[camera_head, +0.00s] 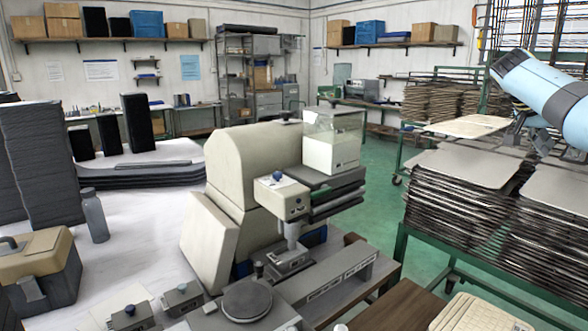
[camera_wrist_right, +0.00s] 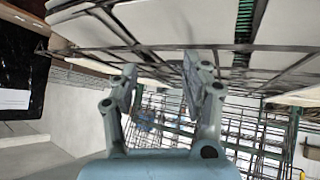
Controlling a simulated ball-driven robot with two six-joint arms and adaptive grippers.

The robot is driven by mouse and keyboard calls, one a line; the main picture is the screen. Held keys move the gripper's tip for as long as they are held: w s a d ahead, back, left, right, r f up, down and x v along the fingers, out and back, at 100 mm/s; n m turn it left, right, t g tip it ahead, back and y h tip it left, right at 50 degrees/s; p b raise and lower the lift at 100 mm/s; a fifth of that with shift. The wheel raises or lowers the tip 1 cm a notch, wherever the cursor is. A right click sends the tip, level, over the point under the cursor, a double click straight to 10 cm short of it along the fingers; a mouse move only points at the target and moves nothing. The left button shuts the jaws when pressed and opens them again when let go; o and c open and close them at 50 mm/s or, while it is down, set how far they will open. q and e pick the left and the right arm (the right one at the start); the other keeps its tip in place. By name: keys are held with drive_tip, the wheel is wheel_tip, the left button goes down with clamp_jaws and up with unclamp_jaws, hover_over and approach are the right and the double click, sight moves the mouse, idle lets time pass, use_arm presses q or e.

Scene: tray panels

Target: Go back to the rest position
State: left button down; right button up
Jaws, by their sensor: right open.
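My right gripper (camera_head: 524,138) is at the upper right of the head view, at the end of my light blue arm. It is over the stacked panels, close to the right edge of a beige panel (camera_head: 468,127); I cannot tell whether it touches that panel. In the right wrist view its two grey fingers (camera_wrist_right: 160,72) stand apart with nothing held between them. Pale panels and dark rack bars (camera_wrist_right: 243,40) show beyond the fingertips. My left gripper is not in view.
Stacked panels (camera_head: 462,188) on a green-framed cart stand at the right. A beige machine (camera_head: 245,165) fills the middle of the head view. A white table (camera_head: 140,235) with a grey bottle (camera_head: 94,216) is at the left. Green floor (camera_head: 378,195) lies open between.

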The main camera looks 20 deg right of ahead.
drive_tip(key=s+f+n+t, duration=0.1)
drive_tip(key=s+f+n, duration=0.35)
drive_tip(key=f, duration=0.75)
drive_tip(key=s+f+n+t, duration=0.1)
drive_tip(key=s+f+n, duration=0.35)
drive_tip(key=f, duration=0.75)
drive_tip(key=s+f+n+t, duration=0.1)
drive_tip(key=s+f+n, duration=0.2)
drive_tip(key=s+f, duration=0.55)
drive_tip(key=s+a+f+n+y, duration=0.1)
drive_tip(key=s+f+n, duration=0.2)
drive_tip(key=s+f, duration=0.45)
drive_tip(key=s+f+n+y, duration=0.15)
drive_tip(key=s+f, duration=0.25)
drive_tip(key=s, duration=0.6)
drive_tip(key=s+a+f+n, duration=0.1)
drive_tip(key=s+f+n, duration=0.2)
drive_tip(key=s+f, duration=0.45)
drive_tip(key=s+a+f+m+y, duration=0.15)
drive_tip(key=a+f, duration=0.25)
drive_tip(key=a, duration=0.9)
drive_tip(key=s+a+f+y, duration=0.2)
drive_tip(key=a+f, duration=0.2)
drive_tip(key=a, duration=1)
drive_tip(key=s+a+f+y, duration=0.2)
drive_tip(key=a+f, duration=0.2)
drive_tip(key=a, duration=0.9)
wheel_tip(320, 180, down, 18)
drive_tip(key=b, duration=1.8)
drive_tip(key=shift+s, duration=0.35)
